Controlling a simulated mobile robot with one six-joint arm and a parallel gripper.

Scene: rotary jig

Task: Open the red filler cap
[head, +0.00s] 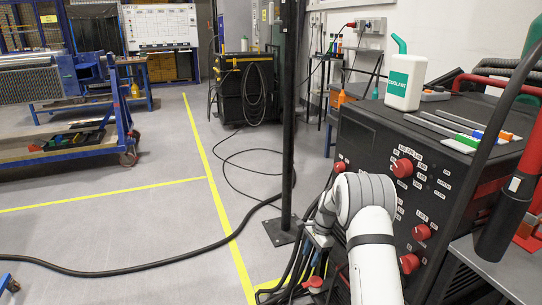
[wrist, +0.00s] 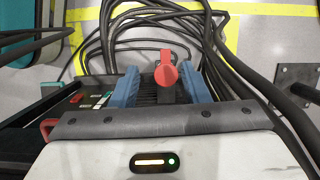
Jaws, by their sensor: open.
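The red filler cap (wrist: 166,72) shows in the wrist view between the two blue fingers of my gripper (wrist: 159,74). In the head view, a red piece (head: 313,282) that looks like the cap is low beside the black machine. My gripper (head: 318,260) is just above it there, partly hidden by my arm and hoses.
The black machine (head: 390,150) with red knobs stands at right, bearing a white coolant bottle (head: 405,82) and tools. Dark hoses (wrist: 215,45) crowd the far side and right of my gripper. A dark post (head: 287,120) stands close left. Open floor (head: 110,230) lies further left.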

